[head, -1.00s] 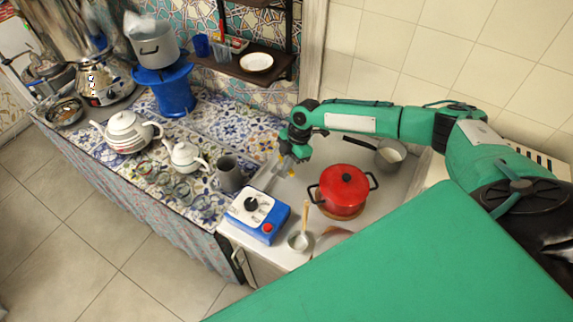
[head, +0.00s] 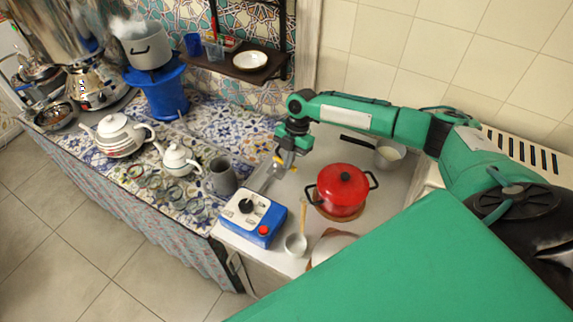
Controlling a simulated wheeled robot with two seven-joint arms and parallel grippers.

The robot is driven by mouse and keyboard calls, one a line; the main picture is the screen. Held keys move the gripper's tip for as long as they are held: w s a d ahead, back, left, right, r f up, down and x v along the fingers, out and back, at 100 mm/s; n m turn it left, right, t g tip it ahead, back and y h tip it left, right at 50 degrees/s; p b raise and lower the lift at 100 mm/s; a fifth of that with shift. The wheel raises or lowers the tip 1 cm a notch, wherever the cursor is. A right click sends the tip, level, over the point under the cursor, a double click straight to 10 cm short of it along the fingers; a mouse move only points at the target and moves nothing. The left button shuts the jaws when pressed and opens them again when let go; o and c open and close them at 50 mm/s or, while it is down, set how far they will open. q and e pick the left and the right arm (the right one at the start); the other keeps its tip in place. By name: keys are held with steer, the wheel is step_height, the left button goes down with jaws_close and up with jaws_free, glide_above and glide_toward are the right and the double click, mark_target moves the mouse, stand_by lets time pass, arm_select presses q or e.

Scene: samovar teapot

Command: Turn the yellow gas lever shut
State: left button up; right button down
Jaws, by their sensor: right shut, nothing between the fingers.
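The yellow gas lever (head: 279,160) shows as a small yellow piece right at my right gripper, behind the blue and white box. My right gripper (head: 281,170) points down over the back of the white counter, its fingers shut with nothing between them. The fingertips are at or very close to the lever; I cannot tell whether they touch it. The gripper partly hides the lever, so its exact angle is unclear. My left gripper is not in view.
A red pot (head: 342,190) stands close to the right of the gripper, with a saucepan (head: 389,155) behind it. A blue box with a knob (head: 250,215), a small cup (head: 296,244) and a grey mug (head: 222,176) stand nearby. Teapots and glasses fill the tiled counter at left.

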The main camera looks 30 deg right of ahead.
steer(key=shift+d, duration=0.25)
steer(key=shift+w+a, duration=0.1)
steer(key=shift+a, duration=0.05)
stand_by(0.5)
